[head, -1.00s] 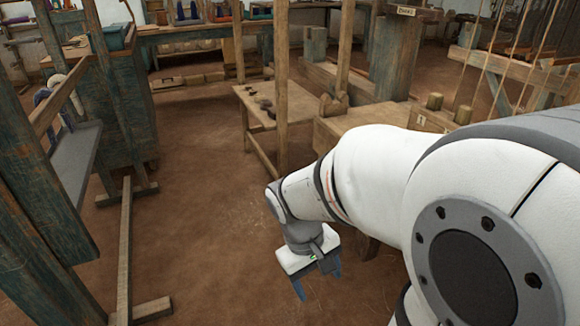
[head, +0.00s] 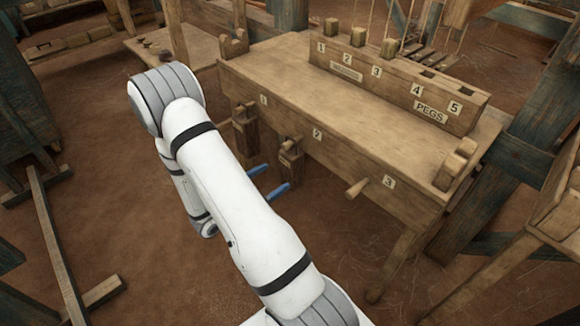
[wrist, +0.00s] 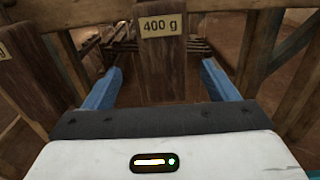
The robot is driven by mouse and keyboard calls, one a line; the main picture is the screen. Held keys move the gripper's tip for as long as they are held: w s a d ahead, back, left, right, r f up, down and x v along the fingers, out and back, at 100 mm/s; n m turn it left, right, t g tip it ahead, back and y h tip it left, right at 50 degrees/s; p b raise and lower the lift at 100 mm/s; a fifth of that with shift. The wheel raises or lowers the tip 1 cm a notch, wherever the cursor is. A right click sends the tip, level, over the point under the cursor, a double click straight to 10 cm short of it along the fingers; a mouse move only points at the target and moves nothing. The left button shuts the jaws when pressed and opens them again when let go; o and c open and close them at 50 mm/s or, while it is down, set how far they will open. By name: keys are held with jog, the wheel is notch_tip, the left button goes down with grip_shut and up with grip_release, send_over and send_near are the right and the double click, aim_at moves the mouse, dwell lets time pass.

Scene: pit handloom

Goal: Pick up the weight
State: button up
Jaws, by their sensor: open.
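A dark wooden weight labelled 400 g (wrist: 160,60) hangs upright in the middle of the wrist view. In the head view it looks to be the block (head: 291,158) hanging from the peg under number 2 on the bench front. My gripper (wrist: 161,68) is open, its blue fingers on either side of the weight in the picture, with a gap each side. Whether the fingertips reach around it or stop short I cannot tell. The fingers also show in the head view (head: 268,181), low beside the weight.
A second weight (head: 245,128) hangs under number 1 and shows at left in the wrist view (wrist: 30,72). The peg at number 3 (head: 357,187) is bare. The bench (head: 360,130) carries a numbered PEGS rack (head: 400,88).

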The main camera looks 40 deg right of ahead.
aim_at(285, 173)
jog(key=shift+w+d+f, duration=0.15)
jog(key=shift+d+f, duration=0.05)
jog(key=shift+d, duration=0.05)
jog(key=shift+d+b, duration=0.4)
jog(key=shift+d, duration=0.5)
jog(key=d, duration=0.1)
jog(key=d+b, duration=0.1)
jog(key=d, duration=0.1)
jog(key=d+b, duration=0.1)
jog(key=shift+s+d+f, duration=0.15)
jog(key=shift+s+f, duration=0.05)
jog(key=shift+f, duration=0.05)
jog(key=shift+d+r, duration=0.1)
jog(key=shift+d, duration=0.5)
jog(key=shift+c, duration=0.3)
jog(key=shift+w, duration=0.1)
jog(key=c, duration=1.3)
jog(key=shift+r, duration=0.15)
